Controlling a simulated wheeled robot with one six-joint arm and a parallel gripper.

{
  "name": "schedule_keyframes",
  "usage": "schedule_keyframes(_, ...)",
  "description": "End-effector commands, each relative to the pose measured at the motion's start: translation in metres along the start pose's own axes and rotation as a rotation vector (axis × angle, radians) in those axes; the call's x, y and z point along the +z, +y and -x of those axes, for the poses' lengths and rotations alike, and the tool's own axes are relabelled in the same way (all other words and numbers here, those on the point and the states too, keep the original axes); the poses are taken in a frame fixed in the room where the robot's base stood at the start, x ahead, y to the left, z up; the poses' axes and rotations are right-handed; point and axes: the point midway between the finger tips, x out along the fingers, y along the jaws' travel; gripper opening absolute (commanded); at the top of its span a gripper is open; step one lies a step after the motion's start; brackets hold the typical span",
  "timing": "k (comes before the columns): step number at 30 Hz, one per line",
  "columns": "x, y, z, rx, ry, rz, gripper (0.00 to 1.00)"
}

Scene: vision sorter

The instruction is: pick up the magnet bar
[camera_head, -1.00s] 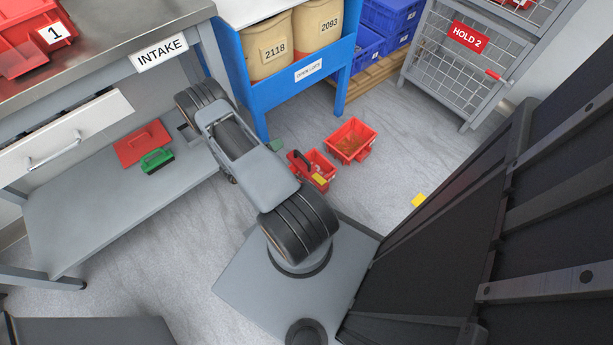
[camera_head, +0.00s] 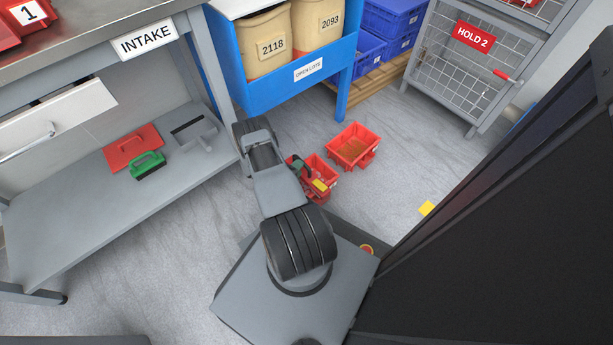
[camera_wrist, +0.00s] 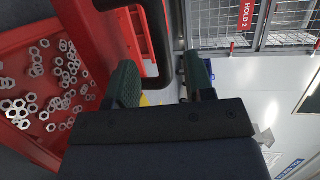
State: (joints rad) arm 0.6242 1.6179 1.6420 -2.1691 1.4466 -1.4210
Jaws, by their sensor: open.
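My gripper (camera_head: 300,167) is open over the left red bin (camera_head: 318,170) on the floor. In the wrist view its two green fingers (camera_wrist: 161,86) stand apart. A dark loop handle (camera_wrist: 164,62) shows just past them, its lower end in the gap between them, with no grip on it. Whether this handle belongs to the magnet bar or to the bin, I cannot tell. A grey tool with a black strip (camera_head: 188,125) lies on the lower bench shelf. No piece is clearly marked as the magnet bar.
A second red bin (camera_head: 352,147) with brownish contents stands behind on the right. The blue rack (camera_head: 285,85) stands behind my arm.

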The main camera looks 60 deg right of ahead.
Motion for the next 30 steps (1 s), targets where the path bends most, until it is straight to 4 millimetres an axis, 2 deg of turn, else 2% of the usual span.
schedule_keyframes(5, 0.000, 0.000, -0.009, -0.001, 0.002, -0.001, 0.48)
schedule_keyframes(12, -0.001, 0.000, -0.040, -0.002, 0.004, -0.003, 0.48)
schedule_keyframes(18, 0.000, -0.002, -0.057, -0.001, 0.002, -0.002, 0.48)
schedule_keyframes(26, 0.001, -0.003, -0.059, -0.001, 0.001, 0.000, 0.48)
schedule_keyframes(30, 0.000, -0.003, -0.058, 0.000, 0.001, 0.000, 0.37)
